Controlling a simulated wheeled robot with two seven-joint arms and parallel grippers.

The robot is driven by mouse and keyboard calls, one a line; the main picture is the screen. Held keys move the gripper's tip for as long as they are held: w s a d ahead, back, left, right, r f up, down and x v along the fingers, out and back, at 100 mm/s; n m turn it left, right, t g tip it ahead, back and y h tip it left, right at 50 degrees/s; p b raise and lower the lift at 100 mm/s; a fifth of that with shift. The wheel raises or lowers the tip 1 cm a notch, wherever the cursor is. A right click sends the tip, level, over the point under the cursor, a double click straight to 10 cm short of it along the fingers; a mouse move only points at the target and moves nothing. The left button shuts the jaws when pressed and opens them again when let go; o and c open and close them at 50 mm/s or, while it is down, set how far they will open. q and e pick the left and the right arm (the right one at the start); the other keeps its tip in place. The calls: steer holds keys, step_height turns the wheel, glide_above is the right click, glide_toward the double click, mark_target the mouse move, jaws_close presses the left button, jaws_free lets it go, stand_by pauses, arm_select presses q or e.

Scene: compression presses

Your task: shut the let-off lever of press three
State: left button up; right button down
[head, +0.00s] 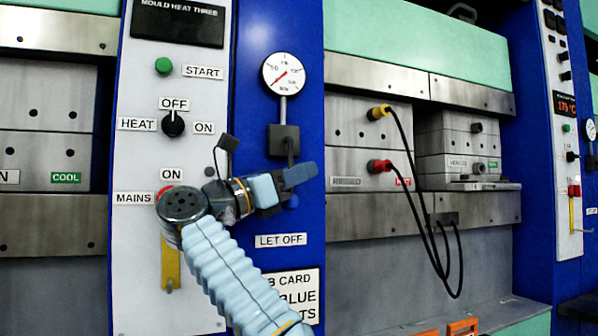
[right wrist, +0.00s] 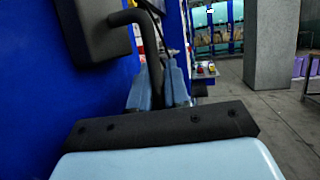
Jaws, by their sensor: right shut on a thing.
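The let-off lever (head: 290,151) is a thin dark bent rod coming out of the dark valve block (head: 283,138) under the pressure gauge, above the LET OFF label (head: 281,240). The lever's end is hidden. My left gripper is not in view.
The gauge (head: 283,73) has a red needle pointing lower left. Black cables (head: 420,190) hang from the plugs at right, apart from my gripper.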

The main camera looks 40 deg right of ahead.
steer(key=c, duration=1.2)
jaws_free()
steer(key=b+v, duration=0.1)
steer(key=v, duration=0.6)
steer(key=shift+a+f, duration=0.1)
steer(key=shift+a, duration=0.15)
